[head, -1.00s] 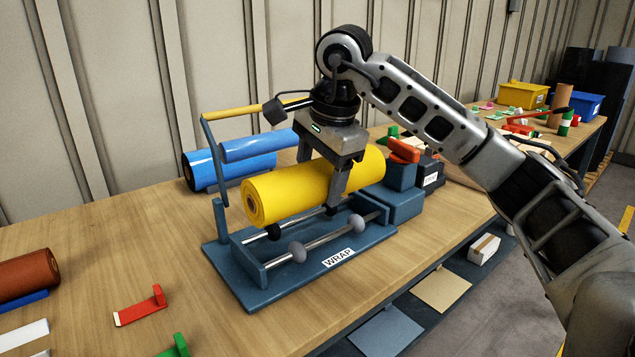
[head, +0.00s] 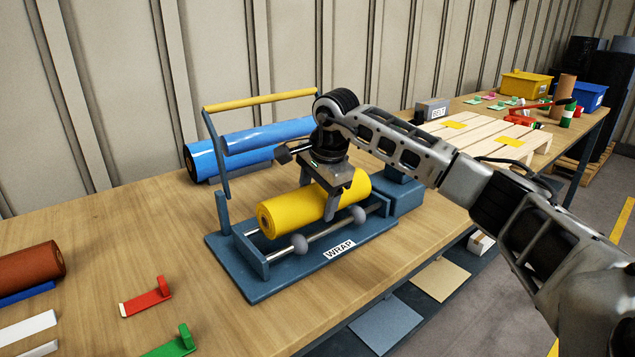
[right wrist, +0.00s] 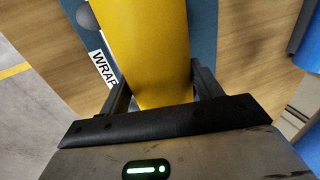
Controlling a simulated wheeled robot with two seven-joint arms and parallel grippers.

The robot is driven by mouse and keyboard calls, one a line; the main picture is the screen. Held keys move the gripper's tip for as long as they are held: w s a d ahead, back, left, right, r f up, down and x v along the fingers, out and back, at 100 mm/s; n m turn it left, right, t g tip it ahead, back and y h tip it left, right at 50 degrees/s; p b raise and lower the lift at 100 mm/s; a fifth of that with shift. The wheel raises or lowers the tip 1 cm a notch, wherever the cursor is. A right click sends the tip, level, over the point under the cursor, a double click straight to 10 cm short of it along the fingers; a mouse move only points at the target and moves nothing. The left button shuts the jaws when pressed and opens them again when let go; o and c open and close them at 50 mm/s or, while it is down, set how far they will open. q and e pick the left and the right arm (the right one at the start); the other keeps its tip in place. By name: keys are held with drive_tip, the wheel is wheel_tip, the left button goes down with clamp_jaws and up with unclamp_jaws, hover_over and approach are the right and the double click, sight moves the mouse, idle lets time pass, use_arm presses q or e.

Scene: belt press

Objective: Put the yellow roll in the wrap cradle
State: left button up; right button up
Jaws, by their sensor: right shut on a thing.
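The yellow roll (head: 308,205) lies lengthwise in the wrap cradle, low over its metal bars. Whether its weight rests on the bars I cannot tell. The wrap cradle (head: 250,284) is a blue frame with a base plate, grey knobs and a WRAP label. My right gripper (head: 331,204) is shut on the roll from above, one finger showing on its near side. In the right wrist view the roll (right wrist: 145,45) runs between the two fingers (right wrist: 165,92). My left gripper is not in view.
Blue rolls (head: 265,138) lie behind the cradle, under a raised yellow bar (head: 260,100). A brown roll (head: 30,263) and red (head: 147,297) and green pieces (head: 172,345) lie at left. A wooden pallet (head: 490,135) is at right. Bare table lies left of the cradle.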

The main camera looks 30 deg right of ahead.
drive_tip(key=shift+f, duration=0.1)
drive_tip(key=o, duration=1.8)
drive_tip(key=shift+f, duration=0.15)
drive_tip(key=shift+c, duration=0.2)
drive_tip(key=v, duration=1.2)
